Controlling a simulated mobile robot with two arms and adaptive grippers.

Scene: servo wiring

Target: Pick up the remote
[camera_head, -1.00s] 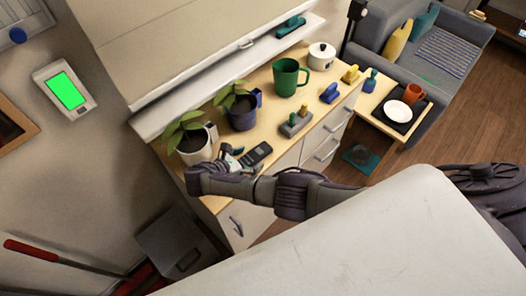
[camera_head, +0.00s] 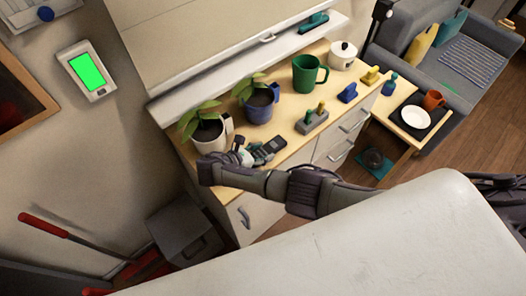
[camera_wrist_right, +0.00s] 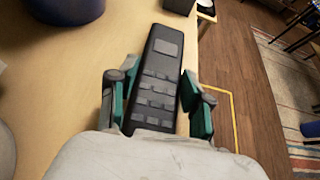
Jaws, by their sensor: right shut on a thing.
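The remote (camera_head: 268,148) is dark grey with rows of buttons and a small screen. It is at the wooden counter's front edge. In the right wrist view the remote (camera_wrist_right: 160,85) lies lengthwise between the two green-padded fingers. My right gripper (camera_head: 246,157) reaches in over the counter; in the wrist view the right gripper (camera_wrist_right: 160,100) is shut on the remote near its lower half. I cannot tell whether the remote is clear of the wood. My left gripper is not in view.
On the counter (camera_head: 293,140) stand a white-potted plant (camera_head: 209,138), a blue-potted plant (camera_head: 258,107), a green mug (camera_head: 308,75), a white lidded pot (camera_head: 343,56) and a grey block with pegs (camera_head: 312,121). A side table with a plate (camera_head: 416,117) is to the right.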

